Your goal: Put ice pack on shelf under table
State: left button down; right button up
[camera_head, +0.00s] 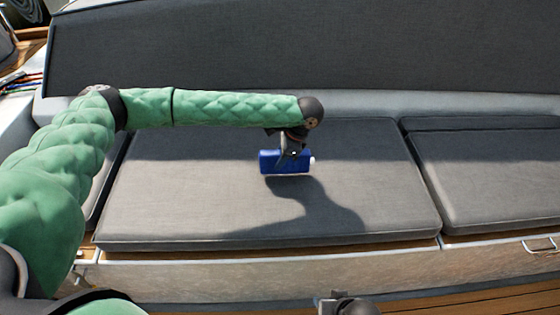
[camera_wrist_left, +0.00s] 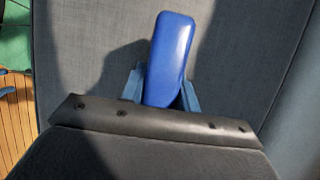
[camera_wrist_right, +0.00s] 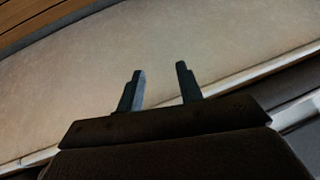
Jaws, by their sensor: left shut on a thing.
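A blue ice pack (camera_head: 270,162) with a white end is in my left gripper (camera_head: 289,152), above the grey middle seat cushion (camera_head: 180,200). In the left wrist view the ice pack (camera_wrist_left: 172,50) stands out lengthwise between the two fingers of my left gripper (camera_wrist_left: 162,88), which are shut on it. The arm's shadow falls on the cushion below. My right gripper (camera_wrist_right: 160,72) is open and empty, in front of a pale panel (camera_wrist_right: 240,40). In the head view only a small part of it shows at the bottom edge. No table or under-table shelf is in view.
A grey backrest (camera_head: 300,45) runs behind the seat. Another cushion (camera_head: 490,175) lies to the right across a narrow gap. The pale seat front (camera_head: 270,275) drops to a wooden floor (camera_head: 480,303). A metal handle (camera_head: 540,245) is on the right front.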

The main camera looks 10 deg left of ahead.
pick_arm(q)
jog(key=shift+f, duration=1.05)
pick_arm(e)
jog(key=shift+s+r, duration=0.1)
jog(key=shift+r, duration=0.75)
jog(key=shift+d, duration=0.1)
pick_arm(q)
jog(key=c, duration=1)
grip_release()
jog(key=shift+c, duration=0.2)
pick_arm(e)
jog(key=shift+f, duration=0.1)
